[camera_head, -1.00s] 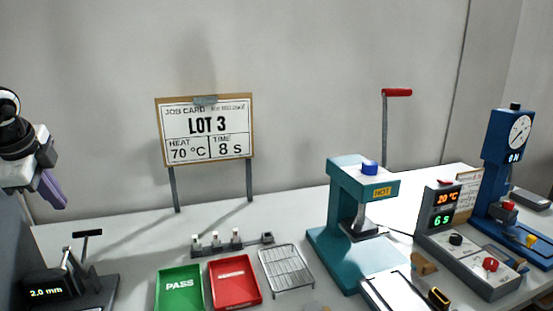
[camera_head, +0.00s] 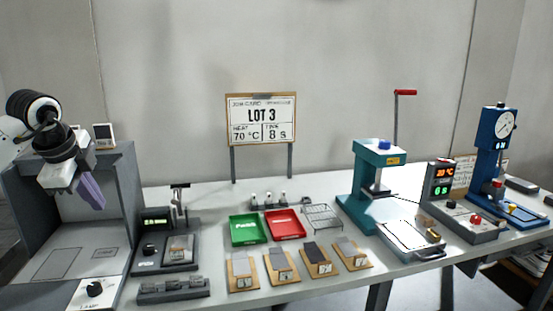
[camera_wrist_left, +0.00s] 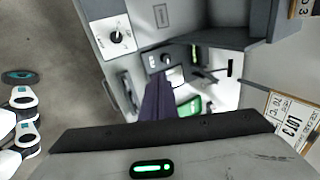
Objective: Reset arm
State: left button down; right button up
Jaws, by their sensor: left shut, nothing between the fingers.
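My left arm comes in from the left in the head view. Its left gripper (camera_head: 92,190) is shut, with its purple fingers together and nothing between them. It hangs in the air in front of the grey open booth (camera_head: 125,165) at the left end of the table. In the left wrist view the closed purple fingers (camera_wrist_left: 155,100) point away over the bench, and the booth's lamp knob panel (camera_wrist_left: 115,36) shows beyond them. My right gripper is in neither view.
A job card (camera_head: 262,118) reads LOT 3, 70 °C, 8 s. A green PASS tray (camera_head: 247,240), a red tray (camera_head: 297,233) and a wire rack (camera_head: 330,224) stand mid-table. Several sample boards lie in front. A teal press (camera_head: 352,205) and a blue gauge stand (camera_head: 484,160) are at right.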

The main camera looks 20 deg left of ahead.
pick_arm(q)
jog(key=w+d+f+m+h, duration=0.4)
jog(key=d+f, duration=0.2)
jog(key=d, duration=0.5)
jog(key=w+d+f+m+h, duration=0.35)
jog(key=d+f, duration=0.25)
jog(key=d, duration=0.5)
jog(key=s+d+f+t+h, duration=0.2)
jog(key=d+h, duration=0.3)
jog(key=d, duration=0.5)
jog(key=s+d+f+t+h, duration=0.15)
jog(key=d+h, duration=0.25)
jog(key=d, duration=0.6)
jog(key=s+a+f+n+t+y, duration=0.25)
jog(key=s+f+n+y, duration=0.25)
jog(key=f+n, duration=0.35)
jog(key=s+a+f+n+t+y, duration=0.25)
jog(key=s+f+n+y, duration=0.2)
jog(key=f+n, duration=0.4)
jog(key=s+d+f+n+g+y, duration=0.1)
jog(key=s+f+g, duration=0.4)
jog(key=s+f, duration=0.8)
jog(key=shift+s+d+y, duration=0.55)
jog(key=shift+s+y, duration=0.15)
jog(key=shift+s, duration=0.1)
